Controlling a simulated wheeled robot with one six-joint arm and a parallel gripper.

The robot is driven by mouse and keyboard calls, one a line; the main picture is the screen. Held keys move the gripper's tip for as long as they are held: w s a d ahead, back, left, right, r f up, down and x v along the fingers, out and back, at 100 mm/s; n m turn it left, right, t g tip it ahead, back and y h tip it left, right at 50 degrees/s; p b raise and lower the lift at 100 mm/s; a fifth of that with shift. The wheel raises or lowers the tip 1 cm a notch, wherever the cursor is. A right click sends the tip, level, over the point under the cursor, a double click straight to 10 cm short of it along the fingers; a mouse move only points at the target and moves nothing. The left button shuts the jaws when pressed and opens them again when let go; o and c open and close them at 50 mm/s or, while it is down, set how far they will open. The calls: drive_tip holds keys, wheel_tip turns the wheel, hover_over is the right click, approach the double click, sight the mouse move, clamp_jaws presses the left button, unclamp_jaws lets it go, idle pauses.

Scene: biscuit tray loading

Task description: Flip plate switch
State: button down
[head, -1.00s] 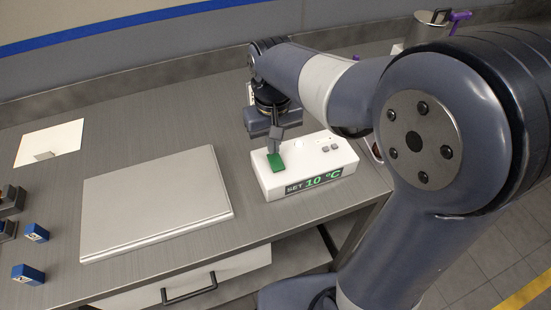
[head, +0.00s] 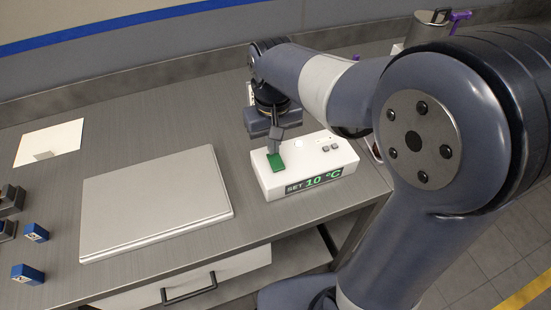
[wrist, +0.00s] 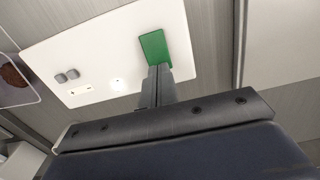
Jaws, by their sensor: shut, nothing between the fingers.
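The plate switch is a green rocker (head: 275,162) on top of a white control box (head: 312,168). The box's front display reads "SET 10 °C". A small lit spot (wrist: 118,84) and two grey buttons (wrist: 67,76) show on the white box.
A flat silver plate (head: 155,203) lies left of the box. A pale sheet (head: 52,140) lies at the back left. Small blue blocks (head: 36,232) stand at the left edge. A metal container (head: 428,28) stands at the back right. Bare counter lies behind the plate.

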drive_tip(key=shift+f+b, duration=0.5)
drive_tip(key=shift+f, duration=0.3)
drive_tip(key=shift+r, duration=0.1)
wheel_tip(320, 180, up, 7)
drive_tip(key=p, duration=0.6)
idle(0.4)
wheel_tip(320, 180, down, 7)
drive_tip(key=b, duration=0.6)
idle(0.3)
